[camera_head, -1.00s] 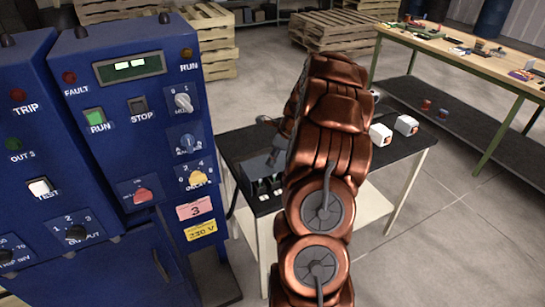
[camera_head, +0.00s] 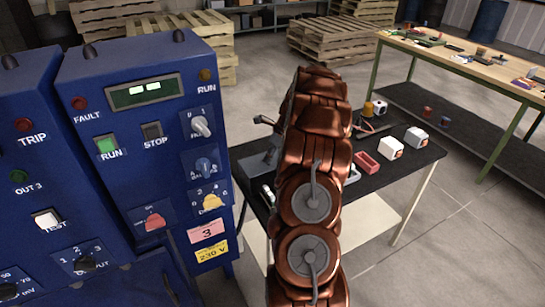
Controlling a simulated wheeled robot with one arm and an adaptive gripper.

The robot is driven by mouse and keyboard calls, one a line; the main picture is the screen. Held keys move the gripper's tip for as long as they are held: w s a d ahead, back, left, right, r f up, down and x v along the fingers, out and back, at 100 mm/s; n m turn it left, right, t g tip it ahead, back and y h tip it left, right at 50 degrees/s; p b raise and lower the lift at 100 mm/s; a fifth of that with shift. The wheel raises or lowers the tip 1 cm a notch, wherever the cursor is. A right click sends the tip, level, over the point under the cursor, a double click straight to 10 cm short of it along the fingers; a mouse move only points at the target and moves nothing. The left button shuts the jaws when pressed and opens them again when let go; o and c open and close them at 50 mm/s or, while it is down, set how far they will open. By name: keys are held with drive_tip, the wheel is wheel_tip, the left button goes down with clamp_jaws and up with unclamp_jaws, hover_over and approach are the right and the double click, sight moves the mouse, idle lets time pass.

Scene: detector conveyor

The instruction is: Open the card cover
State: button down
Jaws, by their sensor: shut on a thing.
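The blue cabinet (camera_head: 130,120) fills the left side, with lamps, switches and a small display. Low on its front, a blue panel with a dark upright handle (camera_head: 168,290) is cut off by the bottom edge. I cannot tell whether this panel is the card cover, or whether it is open or shut. My copper arm stands right of the cabinet, in front of the black-topped table. My gripper and whatever it touches are hidden or outside the picture.
The black-topped table (camera_head: 404,167) carries a grey device (camera_head: 259,165) with a lever, a red tray (camera_head: 367,162) and white boxes (camera_head: 390,148). A workbench (camera_head: 470,63) with small parts stands at the back right. Wooden pallets (camera_head: 335,36) are behind. The floor at right is clear.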

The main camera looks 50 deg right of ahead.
drive_tip(key=c, duration=0.8)
unclamp_jaws()
drive_tip(key=shift+c, duration=0.2)
drive_tip(key=shift+s+r, duration=0.1)
drive_tip(key=v, duration=1.1)
drive_tip(key=shift+r, duration=0.4)
drive_tip(key=shift+s+d, duration=0.1)
